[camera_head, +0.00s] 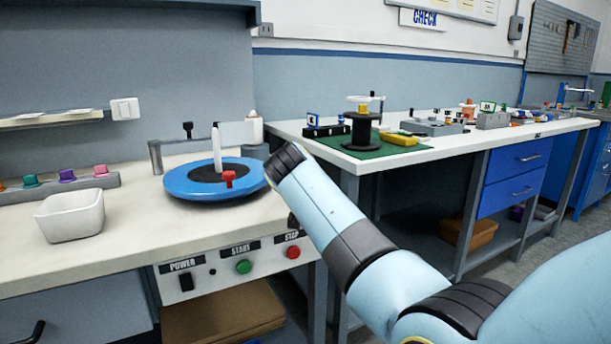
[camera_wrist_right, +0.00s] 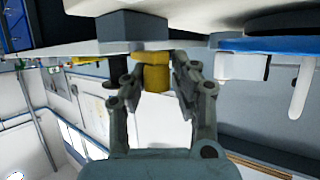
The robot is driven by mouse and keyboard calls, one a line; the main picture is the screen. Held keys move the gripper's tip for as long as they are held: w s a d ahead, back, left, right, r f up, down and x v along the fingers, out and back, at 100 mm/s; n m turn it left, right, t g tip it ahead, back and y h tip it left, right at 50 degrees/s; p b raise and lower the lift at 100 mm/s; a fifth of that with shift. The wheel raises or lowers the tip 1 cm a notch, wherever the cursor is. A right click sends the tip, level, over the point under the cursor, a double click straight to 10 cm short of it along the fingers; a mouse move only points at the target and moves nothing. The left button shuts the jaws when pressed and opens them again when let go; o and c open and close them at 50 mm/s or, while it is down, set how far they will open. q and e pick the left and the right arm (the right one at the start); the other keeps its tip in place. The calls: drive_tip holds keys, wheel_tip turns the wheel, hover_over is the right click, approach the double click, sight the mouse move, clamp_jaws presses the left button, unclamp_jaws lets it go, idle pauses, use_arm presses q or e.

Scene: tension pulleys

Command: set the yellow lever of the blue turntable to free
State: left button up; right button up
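The blue turntable (camera_head: 187,187) lies on the pale bench in the head view, with a dark centre and a white upright spindle (camera_head: 217,150). In the right wrist view, which looks upside down, the blue rim (camera_wrist_right: 285,45) and spindle (camera_wrist_right: 302,85) show at the upper right. A yellow knob-like part (camera_wrist_right: 155,75), perhaps the lever, sits at a dark grey block (camera_wrist_right: 131,28). My right gripper (camera_wrist_right: 156,78) has its fingers on either side of this part, seemingly with small gaps. In the head view my right arm hides this gripper and the yellow part. My left gripper is out of view.
A white bowl (camera_head: 71,215) and a rack of coloured knobs (camera_head: 65,188) are at the left. A control panel (camera_head: 232,266) is on the bench front. A second bench (camera_head: 480,138) with a green mat (camera_head: 372,150) stands behind.

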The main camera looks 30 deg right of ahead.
drive_tip(key=o, duration=0.4)
drive_tip(key=shift+d+r, duration=0.1)
drive_tip(key=shift+c, duration=0.2)
drive_tip(key=v, duration=0.7)
drive_tip(key=shift+s, duration=0.15)
